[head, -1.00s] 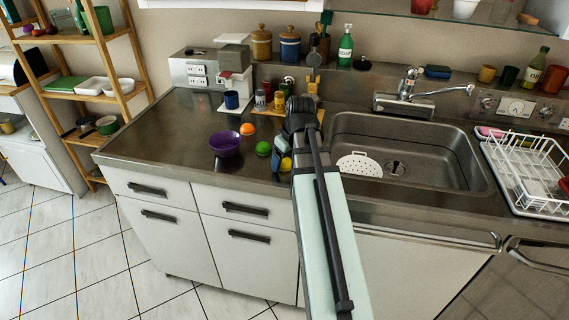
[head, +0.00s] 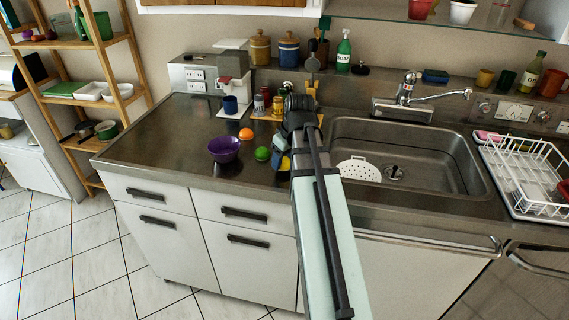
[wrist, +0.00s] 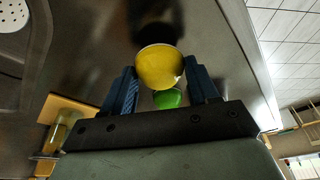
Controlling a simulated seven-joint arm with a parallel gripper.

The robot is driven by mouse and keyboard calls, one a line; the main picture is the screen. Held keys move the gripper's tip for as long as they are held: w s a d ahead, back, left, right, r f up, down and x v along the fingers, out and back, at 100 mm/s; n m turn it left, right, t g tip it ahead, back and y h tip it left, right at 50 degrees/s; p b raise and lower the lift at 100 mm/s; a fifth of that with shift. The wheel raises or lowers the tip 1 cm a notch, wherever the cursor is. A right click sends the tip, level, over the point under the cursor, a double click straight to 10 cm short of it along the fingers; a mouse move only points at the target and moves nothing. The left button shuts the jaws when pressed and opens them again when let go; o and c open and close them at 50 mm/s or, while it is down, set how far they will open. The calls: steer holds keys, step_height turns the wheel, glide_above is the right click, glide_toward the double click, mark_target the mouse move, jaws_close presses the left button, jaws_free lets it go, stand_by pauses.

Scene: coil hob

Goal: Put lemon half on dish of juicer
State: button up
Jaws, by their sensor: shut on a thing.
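The lemon half (wrist: 159,67) is yellow and sits between the two blue fingers of my gripper (wrist: 161,72) in the wrist view. My gripper is shut on it. In the head view the lemon half (head: 285,164) shows as a small yellow patch beside my gripper (head: 281,152), near the counter's front edge, partly covered by my arm. I cannot make out the juicer or its dish for certain. A wooden board (wrist: 80,103) with a yellowish-green vessel on it (wrist: 66,128) shows in the wrist view; I cannot tell whether that is the juicer.
A green lime (head: 262,154), a purple bowl (head: 224,148) and an orange half (head: 247,133) lie left of my gripper. The sink (head: 440,155) is to the right.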

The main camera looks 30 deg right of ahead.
step_height(320, 180, up, 7)
steer(key=shift+f, duration=0.1)
steer(key=shift+s+d+r, duration=0.1)
steer(key=shift+d+r, duration=0.25)
steer(key=shift+r, duration=0.05)
steer(key=d, duration=0.3)
glide_toward(310, 95)
steer(key=s+a+r, duration=0.3)
steer(key=a+r, duration=0.1)
steer(key=a, duration=0.1)
steer(key=shift+w+d+f, duration=0.1)
steer(key=shift+f, duration=2.4)
steer(key=shift+w+f, duration=0.1)
steer(key=shift+f, duration=2.4)
steer(key=shift+f, duration=0.15)
steer(key=o, duration=1.1)
steer(key=shift+c, duration=0.2)
